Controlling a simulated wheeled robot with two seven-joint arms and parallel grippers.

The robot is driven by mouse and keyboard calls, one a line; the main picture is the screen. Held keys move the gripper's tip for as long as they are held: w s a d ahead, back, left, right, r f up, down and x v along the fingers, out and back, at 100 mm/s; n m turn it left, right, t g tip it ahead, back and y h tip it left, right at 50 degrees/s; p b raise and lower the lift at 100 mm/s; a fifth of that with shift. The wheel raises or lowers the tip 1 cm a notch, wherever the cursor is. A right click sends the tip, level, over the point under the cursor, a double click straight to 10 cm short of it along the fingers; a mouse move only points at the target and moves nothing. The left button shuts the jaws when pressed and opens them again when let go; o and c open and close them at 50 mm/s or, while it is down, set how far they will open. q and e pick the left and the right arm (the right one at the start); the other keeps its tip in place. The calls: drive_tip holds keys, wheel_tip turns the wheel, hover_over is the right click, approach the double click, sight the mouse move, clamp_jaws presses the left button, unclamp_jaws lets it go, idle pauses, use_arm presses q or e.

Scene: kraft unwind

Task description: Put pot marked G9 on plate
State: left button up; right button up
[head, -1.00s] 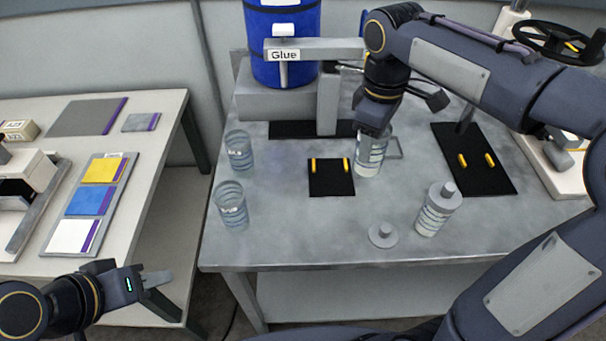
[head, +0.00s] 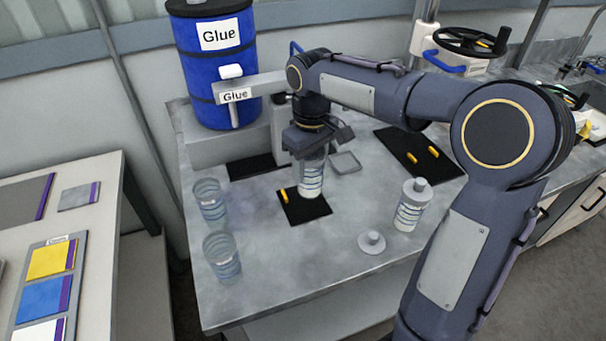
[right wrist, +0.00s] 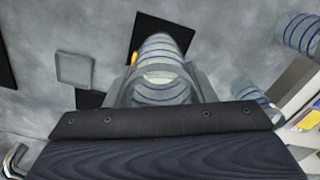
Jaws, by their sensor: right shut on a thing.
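My right gripper (head: 311,158) points down and is shut on a clear pot with blue bands (head: 311,180), which is upright. The pot also shows between the fingers in the right wrist view (right wrist: 160,70). No G9 marking is readable on it. The pot is over the right part of a small black plate with yellow pegs (head: 303,211). One yellow peg shows left of the pot; the pot hides the other side. I cannot tell whether the pot touches the plate. My left gripper is out of view.
Two clear jars (head: 209,201) (head: 222,257) stand left of the plate. A capped jar (head: 411,207) and a loose lid (head: 371,242) are to the right. A larger black mat (head: 420,152) and a blue glue drum (head: 219,65) are behind.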

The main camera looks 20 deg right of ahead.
drive_tip(key=shift+w+a+f, duration=0.1)
drive_tip(key=shift+w+f, duration=1)
drive_tip(key=shift+f, duration=0.1)
drive_tip(key=shift+w+f, duration=0.15)
drive_tip(key=shift+f, duration=0.85)
drive_tip(key=shift+w+f, duration=0.15)
drive_tip(key=shift+f, duration=0.8)
drive_tip(key=shift+f, duration=0.1)
drive_tip(key=o, duration=1.3)
